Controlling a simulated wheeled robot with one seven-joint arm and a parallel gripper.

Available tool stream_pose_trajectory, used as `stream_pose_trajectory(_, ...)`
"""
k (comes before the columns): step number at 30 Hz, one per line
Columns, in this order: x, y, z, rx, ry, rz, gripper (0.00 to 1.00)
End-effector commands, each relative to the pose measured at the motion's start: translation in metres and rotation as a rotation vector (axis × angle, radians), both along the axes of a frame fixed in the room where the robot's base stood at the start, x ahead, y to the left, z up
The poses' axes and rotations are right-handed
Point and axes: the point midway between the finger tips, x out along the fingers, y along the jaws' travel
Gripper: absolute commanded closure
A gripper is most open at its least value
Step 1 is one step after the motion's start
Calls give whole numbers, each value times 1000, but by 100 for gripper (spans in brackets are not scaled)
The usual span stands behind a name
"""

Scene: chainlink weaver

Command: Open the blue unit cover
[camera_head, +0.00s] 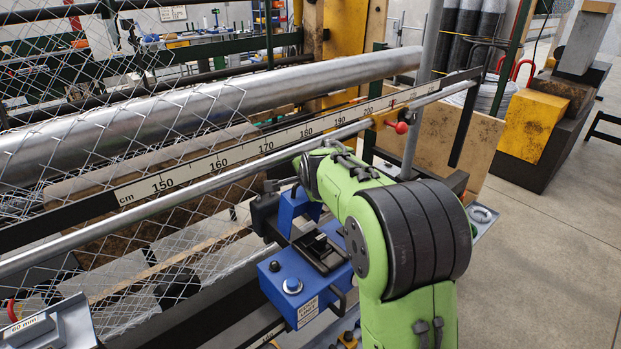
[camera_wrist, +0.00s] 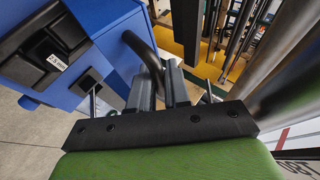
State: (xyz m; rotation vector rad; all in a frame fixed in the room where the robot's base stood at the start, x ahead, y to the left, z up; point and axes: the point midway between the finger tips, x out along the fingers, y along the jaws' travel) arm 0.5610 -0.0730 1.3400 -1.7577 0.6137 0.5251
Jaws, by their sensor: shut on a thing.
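The blue unit (camera_head: 283,277) stands below the rail at the lower middle of the head view. It has a black slotted part on top, a round blue button (camera_head: 292,286) and a white label. In the wrist view the blue unit (camera_wrist: 100,22) fills the left side, with a black panel marked 2.5 mm. A curved black handle (camera_wrist: 146,52) comes off its side. My gripper (camera_wrist: 165,78) is shut on this handle, between its two grey fingers. In the head view my green arm hides the fingertips. I cannot tell how far the cover is raised.
A long rail with a cm scale (camera_head: 238,153) and a metal roller (camera_head: 200,112) run behind the unit. Chain-link mesh (camera_head: 60,130) hangs at the left. A red-knobbed lever (camera_head: 401,127) stands near my arm. Open floor (camera_head: 545,230) lies at the right.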

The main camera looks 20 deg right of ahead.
Motion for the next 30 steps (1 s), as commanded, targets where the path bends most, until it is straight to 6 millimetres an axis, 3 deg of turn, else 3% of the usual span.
stream_pose_trajectory(7,0,-1,-2,-1,2,-1,100)
stream_pose_trajectory(8,0,-1,-2,-1,2,-1,82)
stream_pose_trajectory(9,0,-1,-2,-1,2,-1,77)
stream_pose_trajectory(19,-4,0,3,-1,-1,0,77)
stream_pose_trajectory(23,-24,4,18,-1,-5,0,77)
stream_pose_trajectory(30,-77,13,61,-2,-6,-1,77)
